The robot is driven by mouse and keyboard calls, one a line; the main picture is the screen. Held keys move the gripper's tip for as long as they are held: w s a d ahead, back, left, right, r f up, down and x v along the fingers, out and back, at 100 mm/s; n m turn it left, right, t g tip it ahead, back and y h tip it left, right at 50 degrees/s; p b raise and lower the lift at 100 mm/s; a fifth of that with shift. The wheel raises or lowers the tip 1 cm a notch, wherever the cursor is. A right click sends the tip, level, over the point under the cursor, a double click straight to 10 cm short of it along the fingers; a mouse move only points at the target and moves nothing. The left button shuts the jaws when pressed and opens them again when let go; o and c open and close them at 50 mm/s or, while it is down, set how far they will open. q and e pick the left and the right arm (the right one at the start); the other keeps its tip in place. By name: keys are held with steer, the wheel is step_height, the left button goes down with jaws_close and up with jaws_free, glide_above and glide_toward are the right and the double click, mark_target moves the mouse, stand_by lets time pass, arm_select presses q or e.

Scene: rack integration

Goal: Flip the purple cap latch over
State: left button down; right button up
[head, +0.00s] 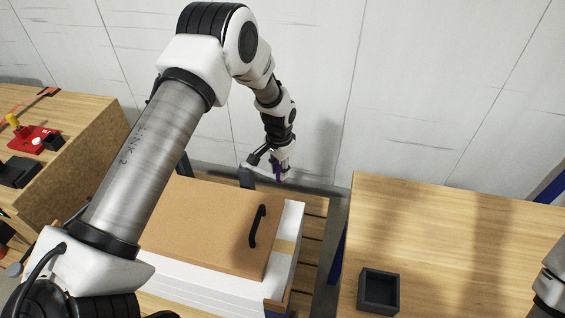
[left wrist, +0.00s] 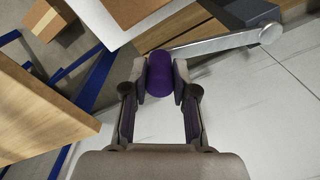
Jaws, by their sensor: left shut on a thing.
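The purple cap (left wrist: 160,74) sits between the two fingers of my left gripper (left wrist: 160,76) in the left wrist view, with a finger against each side. It is at the end of a grey metal latch arm (left wrist: 215,44) that runs to a dark block (left wrist: 268,32) at the upper right. In the head view my left gripper (head: 279,172) is at the far edge of the brown-topped box, low near the wall, and the purple cap (head: 278,170) shows only as a small patch. A dark block (head: 246,176) stands left of it. My right gripper is not in view.
The box with a brown lid (head: 205,222) and black handle (head: 257,226) stands on a wooden pallet. A wooden table (head: 450,230) at the right holds a dark open bin (head: 379,291). A left table carries a red item (head: 33,139) and black parts. The white wall is close behind.

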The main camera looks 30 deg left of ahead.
arm_select(q)
steer(key=s+m, duration=0.1)
steer(key=s, duration=0.1)
steer(key=s+a+m+p, duration=0.1)
steer(key=s+m, duration=0.3)
steer(key=shift+s+a, duration=0.15)
steer(key=shift+a, duration=0.15)
steer(key=s+a+m+p, duration=0.1)
steer(key=s+a+m, duration=0.1)
steer(key=s+a+m+p, duration=0.2)
steer(key=m, duration=0.1)
steer(key=shift+s+m, duration=0.1)
steer(key=shift+m, duration=0.2)
steer(key=shift+s+a+f+m+p, duration=0.1)
steer(key=shift+s+a+m+p, duration=0.25)
steer(key=shift+a+m, duration=0.25)
steer(key=shift+s+a+m+p, duration=0.3)
steer(key=shift+a+m, duration=0.2)
steer(key=shift+m, duration=0.1)
steer(key=c, duration=0.9)
jaws_free()
steer(key=shift+a, duration=0.15)
steer(key=shift+w, duration=0.1)
